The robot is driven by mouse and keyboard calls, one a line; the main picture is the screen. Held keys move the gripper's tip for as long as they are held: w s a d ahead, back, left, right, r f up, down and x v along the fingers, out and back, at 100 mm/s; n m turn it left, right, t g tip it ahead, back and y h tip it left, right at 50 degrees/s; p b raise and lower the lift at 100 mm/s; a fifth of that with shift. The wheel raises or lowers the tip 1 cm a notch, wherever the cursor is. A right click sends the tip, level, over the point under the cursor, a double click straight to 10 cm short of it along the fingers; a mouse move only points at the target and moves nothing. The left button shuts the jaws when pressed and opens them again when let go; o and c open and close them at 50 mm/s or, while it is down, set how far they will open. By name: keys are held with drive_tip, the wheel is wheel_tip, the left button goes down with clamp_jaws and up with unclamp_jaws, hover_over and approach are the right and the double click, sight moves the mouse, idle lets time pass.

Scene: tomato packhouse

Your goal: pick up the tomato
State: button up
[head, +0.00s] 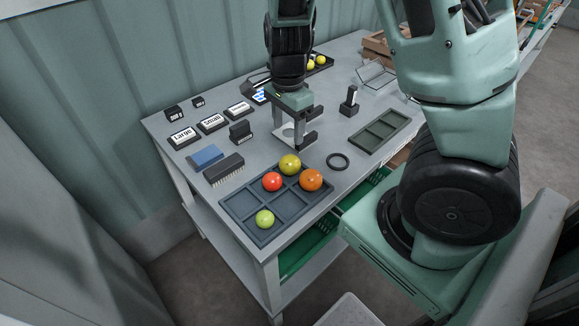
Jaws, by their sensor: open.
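Several tomatoes sit in a dark compartment tray (240,205) near the front of the table. A red tomato (272,181) and a yellow-green tomato (290,164) lie in its farther part, with an orange tomato (311,179) to their right. A light green tomato (265,218) lies alone in a nearer compartment. My gripper (297,142) points down behind the tray, just beyond the yellow-green tomato in the picture. Its jaws are open, and I see nothing held between them. Its exact height above the table is hard to tell.
A blue block (206,157), a dark brush-like block (224,170) and label signs (182,136) stand left. A small upright device (350,101) stands behind. Green crates (308,247) sit below the tabletop.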

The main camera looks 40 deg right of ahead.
sight(289, 159)
wheel_tip(289, 159, down, 7)
drive_tip(key=shift+f+b, duration=0.2)
drive_tip(key=shift+b, duration=0.65)
wheel_tip(289, 159, down, 5)
drive_tip(key=shift+d+b, duration=0.15)
drive_tip(key=shift+b, duration=0.35)
drive_tip(key=c, duration=0.4)
